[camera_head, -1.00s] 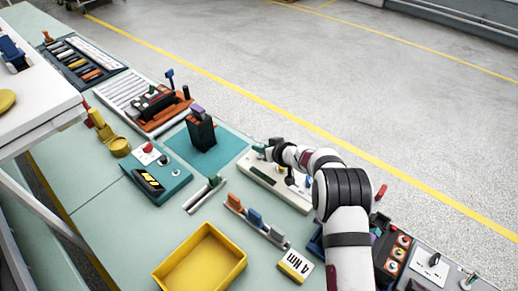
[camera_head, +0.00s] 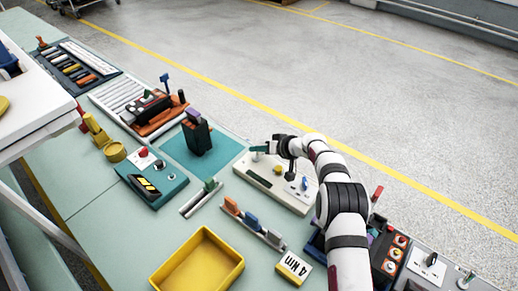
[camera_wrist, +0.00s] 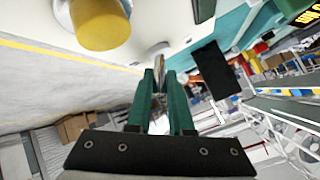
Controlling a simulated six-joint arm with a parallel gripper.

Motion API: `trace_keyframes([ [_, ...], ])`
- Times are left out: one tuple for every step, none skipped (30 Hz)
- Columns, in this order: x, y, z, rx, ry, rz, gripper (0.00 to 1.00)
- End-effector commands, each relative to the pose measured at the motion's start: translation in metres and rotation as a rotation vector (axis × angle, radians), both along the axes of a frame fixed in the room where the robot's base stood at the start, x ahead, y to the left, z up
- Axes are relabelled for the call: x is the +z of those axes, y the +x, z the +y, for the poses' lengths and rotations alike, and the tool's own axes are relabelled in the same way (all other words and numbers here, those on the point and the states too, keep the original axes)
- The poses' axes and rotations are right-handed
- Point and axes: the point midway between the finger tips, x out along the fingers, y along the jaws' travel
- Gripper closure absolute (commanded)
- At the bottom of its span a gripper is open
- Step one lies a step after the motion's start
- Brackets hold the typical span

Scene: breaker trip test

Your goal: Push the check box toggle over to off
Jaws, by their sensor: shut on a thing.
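The check box (camera_head: 246,172) is a cream panel on the bench, with a yellow knob (camera_head: 278,170) and a blue-tipped lever (camera_head: 304,184) on its face. My gripper (camera_head: 258,149) is at the panel's far-left end, its green fingers low over it. In the wrist view, my gripper (camera_wrist: 160,78) has its fingertips close together around a slim metallic lever (camera_wrist: 158,76), which looks like the toggle. The fingers hide most of it, and I cannot tell which way it leans. The yellow knob (camera_wrist: 100,24) is at the upper left there.
A teal mat (camera_head: 178,158) bearing a dark block (camera_head: 197,138) lies left of the panel. A teal tester (camera_head: 150,182), a rack of coloured pieces (camera_head: 252,222) and a yellow tray (camera_head: 198,262) stand nearer. Open floor lies beyond the bench.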

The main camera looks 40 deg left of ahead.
Motion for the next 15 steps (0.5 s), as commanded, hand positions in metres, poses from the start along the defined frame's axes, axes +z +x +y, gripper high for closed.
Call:
trace_keyframes([
  [0.0014, 0.0020, 0.0002, -0.008, 0.003, -0.002, 1.00],
  [0.0014, 0.0021, 0.0003, -0.008, 0.003, -0.002, 1.00],
  [0.0014, 0.0022, 0.0002, -0.008, 0.003, -0.002, 1.00],
  [0.0014, 0.0022, 0.0002, -0.008, 0.003, -0.002, 1.00],
  [0.0013, 0.0022, 0.0002, -0.008, 0.003, -0.001, 0.79],
  [0.0013, 0.0021, 0.0002, -0.008, 0.003, -0.002, 0.72],
  [0.0011, 0.0020, 0.0002, -0.007, 0.002, -0.002, 0.66],
  [0.0010, 0.0018, 0.0001, -0.007, 0.002, -0.002, 0.61],
  [0.0010, 0.0017, 0.0001, -0.006, 0.002, -0.001, 0.54],
  [0.0008, 0.0015, 0.0001, -0.005, 0.002, -0.002, 0.52],
  [0.0008, 0.0015, 0.0000, -0.005, 0.002, -0.002, 0.52],
  [0.0006, 0.0014, 0.0000, -0.005, 0.001, -0.001, 0.52],
  [0.0006, 0.0013, 0.0001, -0.005, 0.001, -0.001, 0.52],
  [0.0006, 0.0012, 0.0000, -0.005, 0.001, -0.001, 0.52],
  [0.0004, 0.0011, 0.0000, -0.005, 0.001, -0.001, 0.52],
])
